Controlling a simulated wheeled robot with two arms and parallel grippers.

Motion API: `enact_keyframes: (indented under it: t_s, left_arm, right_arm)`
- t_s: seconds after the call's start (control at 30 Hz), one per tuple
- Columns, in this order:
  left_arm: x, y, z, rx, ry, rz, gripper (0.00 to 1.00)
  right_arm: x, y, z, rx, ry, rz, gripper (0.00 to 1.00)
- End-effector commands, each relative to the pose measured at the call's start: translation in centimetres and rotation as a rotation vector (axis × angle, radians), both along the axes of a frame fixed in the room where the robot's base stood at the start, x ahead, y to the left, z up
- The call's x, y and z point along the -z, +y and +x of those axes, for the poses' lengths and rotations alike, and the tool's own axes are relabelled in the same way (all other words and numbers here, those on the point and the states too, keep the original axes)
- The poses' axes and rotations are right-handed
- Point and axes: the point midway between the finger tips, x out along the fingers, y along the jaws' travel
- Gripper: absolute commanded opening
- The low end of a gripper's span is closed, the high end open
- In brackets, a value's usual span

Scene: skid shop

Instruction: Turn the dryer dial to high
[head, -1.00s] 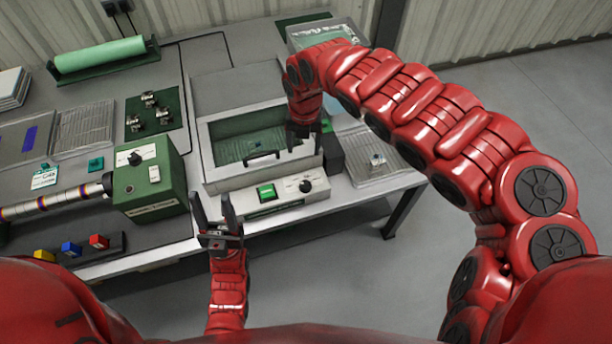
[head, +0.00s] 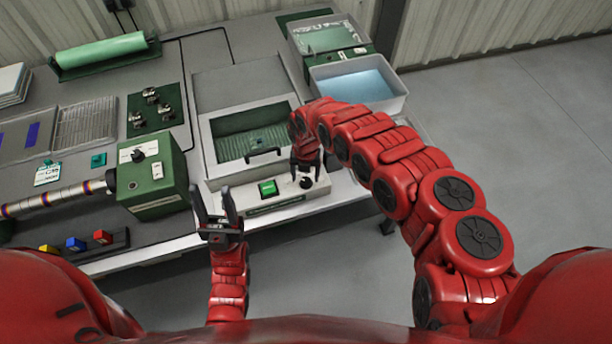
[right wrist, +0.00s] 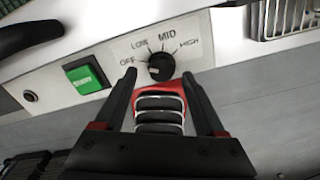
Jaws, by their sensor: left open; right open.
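The dryer dial (head: 306,183) is a black round knob on the white front panel of the dryer (head: 226,200). In the right wrist view the dial (right wrist: 161,67) has OFF, LOW, MID and HIGH printed around it; I cannot clearly tell which label its pointer faces. My right gripper (head: 305,165) is open just at the panel. In its wrist view the two fingertips (right wrist: 159,77) lie either side of the dial, with gaps visible; I see no clear contact. My left gripper (head: 217,200) is open and empty, in front of the dryer's left corner.
A green button (head: 267,188) sits left of the dial, and the dryer's drawer handle (head: 263,155) is above it. A green box (head: 152,175) with its own knob stands left. A tray of blue liquid (head: 362,86) is behind right.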

Motion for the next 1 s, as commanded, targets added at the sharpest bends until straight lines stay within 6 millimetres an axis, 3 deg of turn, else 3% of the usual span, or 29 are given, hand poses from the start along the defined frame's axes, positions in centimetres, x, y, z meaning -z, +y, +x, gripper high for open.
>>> enact_keyframes:
  t_s: [0.23,0.57,0.9,1.0]
  left_arm:
    - [-0.3,0.0,0.0,0.0,0.0,0.0,0.5]
    - [-0.2,0.0,0.0,0.0,0.0,0.0,0.5]
    - [-0.2,0.0,0.0,0.0,0.0,0.0,0.5]
    - [-0.2,0.0,0.0,0.0,0.0,0.0,0.5]
  right_arm:
    - [1.6,-0.1,0.0,0.003,-0.001,-0.002,0.72]
    - [1.8,-0.2,0.0,0.002,-0.002,-0.004,0.72]
    - [1.8,-0.2,0.0,0.002,-0.002,-0.004,0.12]
    - [1.8,-0.2,0.0,0.002,-0.002,-0.004,0.0]
